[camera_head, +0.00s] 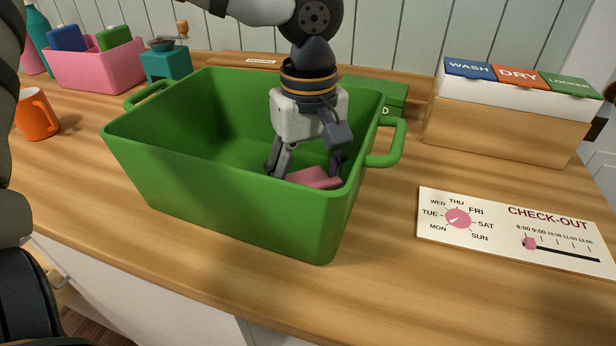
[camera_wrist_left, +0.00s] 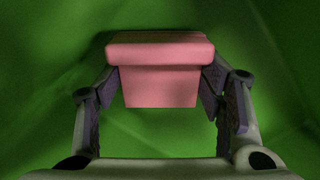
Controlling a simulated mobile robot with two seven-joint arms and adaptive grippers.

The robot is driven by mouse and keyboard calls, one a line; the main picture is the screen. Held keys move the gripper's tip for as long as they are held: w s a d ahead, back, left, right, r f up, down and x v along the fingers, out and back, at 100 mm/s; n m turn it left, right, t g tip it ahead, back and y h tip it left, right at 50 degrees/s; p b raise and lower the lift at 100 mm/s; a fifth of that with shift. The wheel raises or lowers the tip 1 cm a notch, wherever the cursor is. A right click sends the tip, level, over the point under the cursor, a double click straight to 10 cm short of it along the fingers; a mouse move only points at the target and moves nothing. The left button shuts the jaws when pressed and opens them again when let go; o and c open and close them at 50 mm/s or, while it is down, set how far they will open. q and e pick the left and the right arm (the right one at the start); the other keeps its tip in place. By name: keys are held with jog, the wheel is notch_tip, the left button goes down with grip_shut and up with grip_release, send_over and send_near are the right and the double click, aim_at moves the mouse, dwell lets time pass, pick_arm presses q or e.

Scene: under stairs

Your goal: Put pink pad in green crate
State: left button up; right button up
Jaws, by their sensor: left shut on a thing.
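The green crate (camera_head: 225,195) stands open-topped on the wooden counter, with a loop handle at each end. My left gripper (camera_head: 306,172) reaches down into the crate near its right end. It is shut on the pink pad (camera_head: 316,178), which sits below the rim, partly hidden by the near wall. In the left wrist view the pink pad (camera_wrist_left: 160,86) lies between the two fingers, with green crate surfaces around it. I cannot tell whether the pad touches the crate floor. My right gripper is not in view.
A pink bin (camera_head: 95,68) with blue and green items, a teal grinder (camera_head: 166,64) and an orange mug (camera_head: 36,114) stand at left. A wooden box (camera_head: 497,128) with WASH, DRY and LOCKER labels is at right. A CHECK-OUT board (camera_head: 510,232) lies in front of it.

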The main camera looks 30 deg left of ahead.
pick_arm(q)
jog(key=shift+f, duration=0.2)
jog(key=o, duration=1.1)
notch_tip(320, 180, up, 12)
jog(key=shift+r, duration=0.15)
